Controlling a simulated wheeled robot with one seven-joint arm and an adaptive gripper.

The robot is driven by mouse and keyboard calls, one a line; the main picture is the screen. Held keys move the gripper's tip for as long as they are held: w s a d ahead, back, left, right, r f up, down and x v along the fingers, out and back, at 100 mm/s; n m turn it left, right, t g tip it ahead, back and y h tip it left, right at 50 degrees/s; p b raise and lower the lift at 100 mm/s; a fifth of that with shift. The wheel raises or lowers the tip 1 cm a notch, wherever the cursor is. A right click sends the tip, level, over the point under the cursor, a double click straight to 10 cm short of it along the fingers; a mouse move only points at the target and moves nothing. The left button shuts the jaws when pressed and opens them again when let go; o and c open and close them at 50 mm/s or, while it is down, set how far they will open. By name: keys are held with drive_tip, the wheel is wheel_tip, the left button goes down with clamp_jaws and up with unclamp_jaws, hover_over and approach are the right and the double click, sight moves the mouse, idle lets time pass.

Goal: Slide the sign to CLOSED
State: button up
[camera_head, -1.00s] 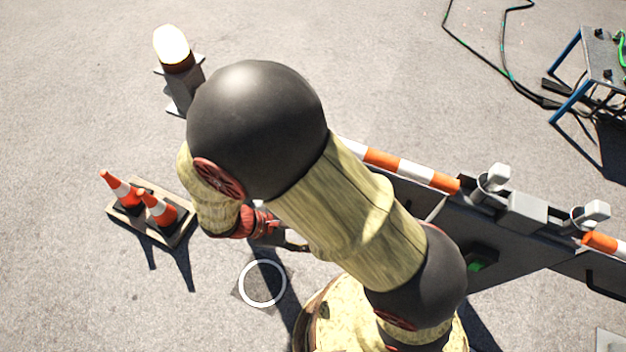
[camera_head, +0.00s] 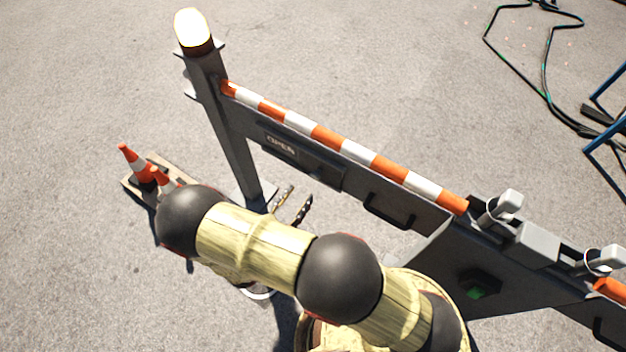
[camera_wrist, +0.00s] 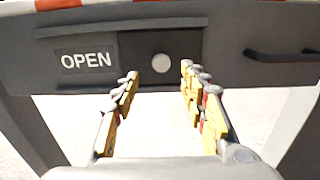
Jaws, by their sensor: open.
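The sign reads OPEN (camera_wrist: 86,60) on the left of a dark recessed slot in the grey panel. In the wrist view a dark sliding plate (camera_wrist: 185,45) with a round light knob (camera_wrist: 161,63) covers the slot's right part. The OPEN lettering also shows small in the head view (camera_head: 281,145). My gripper (camera_wrist: 158,78) is open and empty, its two yellow fingers apart, with the knob seen between and just beyond the fingertips. I cannot tell any contact. In the head view the fingers (camera_head: 291,203) show in front of the barrier, partly hidden by my arm.
A black handle (camera_wrist: 284,55) sits right of the slot. An orange-and-white striped rail (camera_head: 345,146) tops the barrier. A lamp post (camera_head: 222,110) stands at its left end, with traffic cones (camera_head: 137,165) beyond. Below the panel is open space.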

sight(314, 177)
drive_tip(key=b+x, duration=0.1)
drive_tip(key=x, duration=0.6)
drive_tip(key=shift+w+d, duration=0.2)
drive_tip(key=shift+c, duration=0.2)
clamp_jaws()
idle(0.6)
